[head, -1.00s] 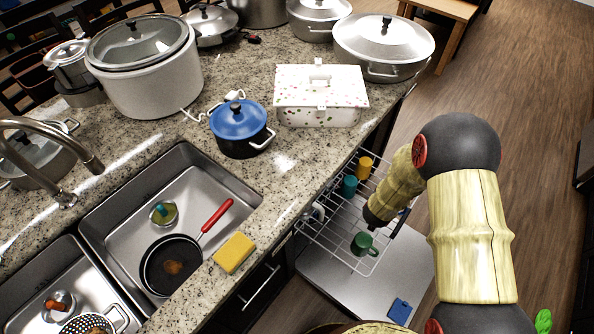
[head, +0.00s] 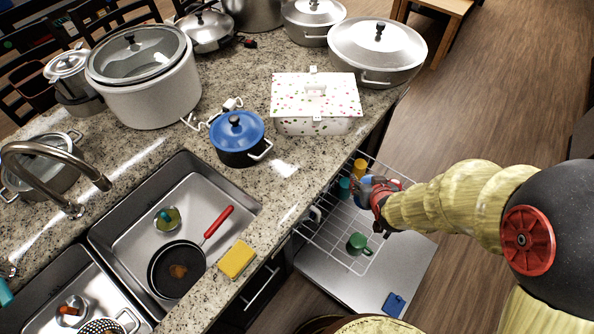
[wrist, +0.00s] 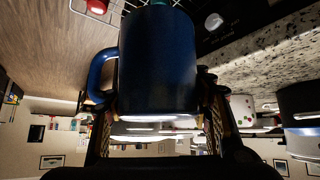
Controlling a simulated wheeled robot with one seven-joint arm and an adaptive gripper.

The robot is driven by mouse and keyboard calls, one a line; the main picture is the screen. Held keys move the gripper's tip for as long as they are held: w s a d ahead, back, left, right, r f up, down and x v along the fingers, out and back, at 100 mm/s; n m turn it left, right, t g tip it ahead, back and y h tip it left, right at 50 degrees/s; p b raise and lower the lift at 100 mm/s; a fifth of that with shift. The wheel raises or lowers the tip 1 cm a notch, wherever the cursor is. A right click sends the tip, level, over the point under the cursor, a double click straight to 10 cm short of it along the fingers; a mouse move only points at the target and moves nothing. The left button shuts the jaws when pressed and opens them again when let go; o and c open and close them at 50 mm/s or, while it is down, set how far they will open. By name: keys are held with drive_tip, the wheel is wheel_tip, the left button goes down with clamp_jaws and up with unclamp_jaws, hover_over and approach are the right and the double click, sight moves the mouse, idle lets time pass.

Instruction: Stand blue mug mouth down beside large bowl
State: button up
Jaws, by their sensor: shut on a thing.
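The blue mug (wrist: 157,65) fills the middle of the wrist view, its handle out to the left. My gripper (wrist: 157,112) is shut on it, with a finger at each side of its lower part in the picture. In the head view my gripper (head: 379,198) is over the pulled-out wire dish rack, at its right side. Only a small blue patch of the mug shows there. I cannot tell surely which way its mouth points. I cannot make out a large bowl for certain; a pale rounded piece (head: 315,214) at the rack's left is partly hidden.
The wire rack (head: 325,246) holds a green mug (head: 358,243), a teal cup (head: 344,188) and a yellow cup (head: 360,168). The open door (head: 345,290) lies below, with a blue item (head: 394,304) on it. The counter edge is left; floor is clear right.

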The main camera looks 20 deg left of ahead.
drive_tip(key=s+a+r+n+g+y+p, duration=0.3)
drive_tip(key=s+a+r+p, duration=0.5)
drive_tip(key=s+a+r, duration=0.65)
drive_tip(key=shift+n+t, duration=0.5)
drive_tip(key=shift+n, duration=0.1)
drive_tip(key=x, duration=0.6)
drive_tip(key=w+r+x, duration=0.1)
drive_tip(key=x, duration=0.5)
drive_tip(key=w+a+r+b+x, duration=0.1)
drive_tip(key=x, duration=0.5)
drive_tip(key=shift+w+a, duration=0.15)
drive_tip(key=shift+w, duration=0.2)
drive_tip(key=shift+w+a+f, duration=0.25)
drive_tip(key=shift+w+f, duration=0.05)
drive_tip(key=shift+f, duration=1.6)
drive_tip(key=shift+f, duration=0.2)
drive_tip(key=o, duration=1.4)
drive_tip(key=shift+c, duration=0.2)
